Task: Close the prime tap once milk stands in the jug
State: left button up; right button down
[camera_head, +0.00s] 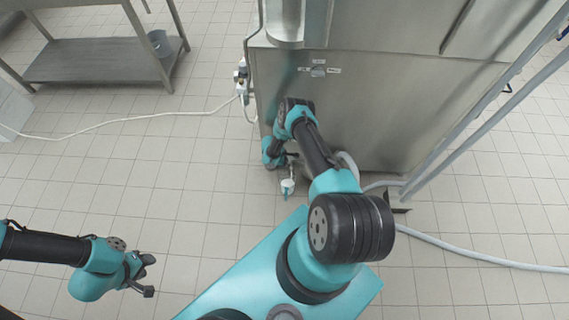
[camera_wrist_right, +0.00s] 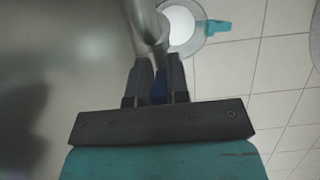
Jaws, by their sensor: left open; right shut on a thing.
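The steel filler machine (camera_head: 380,110) stands at the back. My right gripper (camera_wrist_right: 160,72) is shut on the blue handle (camera_wrist_right: 158,88) of the prime tap, below a metal pipe (camera_wrist_right: 147,22). In the head view my right gripper (camera_head: 290,155) is small and low at the machine's front, partly hidden by my arm. The jug (camera_wrist_right: 200,40), a clear round vessel with a teal handle, is beneath the pipe with white milk (camera_wrist_right: 179,24) inside. The jug also shows in the head view (camera_head: 288,184). My left gripper (camera_head: 148,277) is open and empty over the floor at lower left.
A grey hose (camera_head: 470,252) runs along the floor at right, and a white cable (camera_head: 150,115) at left. A steel table (camera_head: 95,58) with a bucket (camera_head: 160,43) stands at the back left. Tiled floor between is clear.

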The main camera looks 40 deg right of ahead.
jog(key=shift+s+a+t+h, duration=0.15)
jog(key=shift+s+t+h, duration=0.05)
jog(key=shift+t+h, duration=0.3)
jog(key=shift+s+a+f+m+t+h, duration=0.15)
jog(key=shift+a+m+t+h, duration=0.1)
jog(key=shift+t+h, duration=0.35)
jog(key=shift+s+a+f+m+t+h, duration=0.1)
jog(key=shift+s+m+t+h, duration=0.15)
jog(key=shift+t+h, duration=0.35)
jog(key=shift+s+a+f+m+t+h, duration=0.1)
jog(key=shift+a+m+t+h, duration=0.15)
jog(key=shift+t+h, duration=0.35)
jog(key=c, duration=1.1)
grip_release()
jog(key=v, duration=1.7)
jog(key=shift+a, duration=0.25)
